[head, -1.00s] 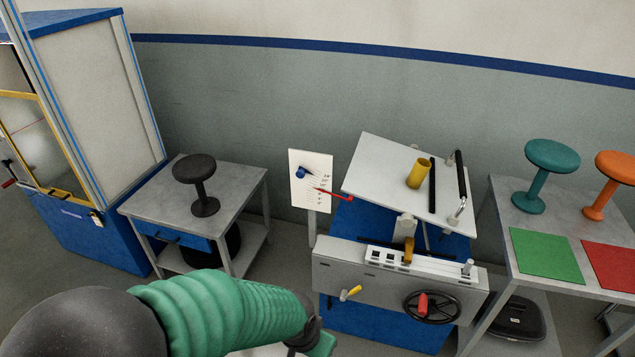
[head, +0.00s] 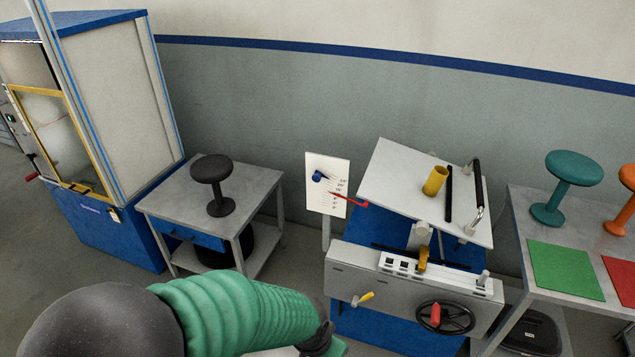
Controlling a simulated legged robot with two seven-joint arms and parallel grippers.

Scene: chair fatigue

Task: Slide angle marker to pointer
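A white angle scale board (head: 327,184) stands on a post at the left of the tilting test machine. The blue angle marker (head: 319,176) sits near the board's upper left. The red pointer (head: 350,200) crosses the board's lower right side and lies lower than the marker, apart from it. The white tilted plate (head: 405,187) is to the right of the board. A green-sleeved arm of mine crosses the bottom of the view, and its gripper end is cut off at the lower edge. I cannot see any fingers. My other gripper is out of view.
The machine's front has a yellow-handled crank (head: 363,299) and a black handwheel (head: 445,318). A grey table (head: 262,180) with a black stool (head: 213,184) stands left. A right table holds a teal stool (head: 563,186) and a green mat (head: 565,270).

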